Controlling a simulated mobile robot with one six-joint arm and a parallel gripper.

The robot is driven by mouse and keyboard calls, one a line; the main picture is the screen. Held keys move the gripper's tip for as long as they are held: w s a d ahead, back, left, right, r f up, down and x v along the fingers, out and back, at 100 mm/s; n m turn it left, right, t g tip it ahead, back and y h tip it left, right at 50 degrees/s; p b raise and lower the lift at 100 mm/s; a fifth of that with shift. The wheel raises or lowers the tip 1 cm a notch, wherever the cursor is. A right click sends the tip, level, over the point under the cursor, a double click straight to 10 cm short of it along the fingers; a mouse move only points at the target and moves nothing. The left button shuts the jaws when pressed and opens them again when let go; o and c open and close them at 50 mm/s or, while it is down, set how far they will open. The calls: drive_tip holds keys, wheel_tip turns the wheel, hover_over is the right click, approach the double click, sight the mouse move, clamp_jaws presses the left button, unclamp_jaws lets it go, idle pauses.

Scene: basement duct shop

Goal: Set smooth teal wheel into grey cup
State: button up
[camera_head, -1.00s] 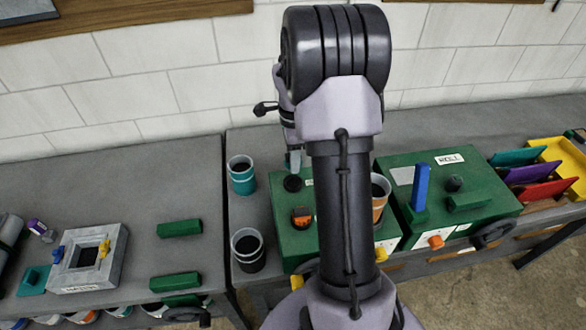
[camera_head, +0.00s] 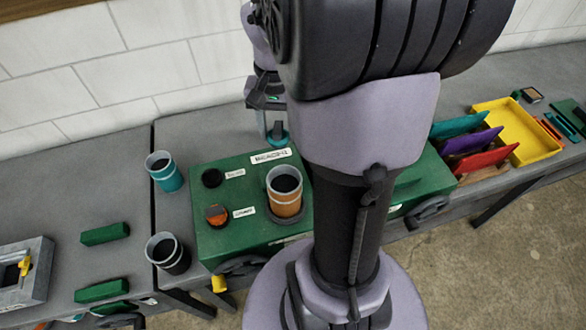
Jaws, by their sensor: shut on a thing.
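My gripper (camera_head: 272,118) points down above the back of the green machine, partly hidden by my arm. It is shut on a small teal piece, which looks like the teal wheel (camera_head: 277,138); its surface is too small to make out. The grey cup (camera_head: 168,253), dark inside with a light rim, stands upright on the bench at the machine's front left. My gripper is behind it and to its right, well apart from it.
A teal cup (camera_head: 164,172) stands behind the grey cup. An orange cup (camera_head: 285,192) sits on the green machine (camera_head: 240,229), beside dark and orange knobs. Coloured panels (camera_head: 472,141) and a yellow tray (camera_head: 527,143) are at right. Green blocks (camera_head: 105,234) lie at left.

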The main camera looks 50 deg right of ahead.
drive_tip(key=f+b, duration=0.1)
drive_tip(key=f, duration=0.4)
drive_tip(key=f+b, duration=0.1)
drive_tip(key=f, duration=0.4)
drive_tip(key=a+f+b, duration=0.1)
drive_tip(key=f, duration=0.4)
drive_tip(key=shift+w+f, duration=0.15)
drive_tip(key=shift+w, duration=0.05)
drive_tip(key=shift+d+f, duration=0.1)
drive_tip(key=shift+d, duration=0.05)
drive_tip(key=shift+b, duration=0.3)
drive_tip(key=shift+f, duration=0.25)
drive_tip(key=o, duration=1.5)
drive_tip(key=shift+c, duration=0.2)
drive_tip(key=shift+r, duration=0.1)
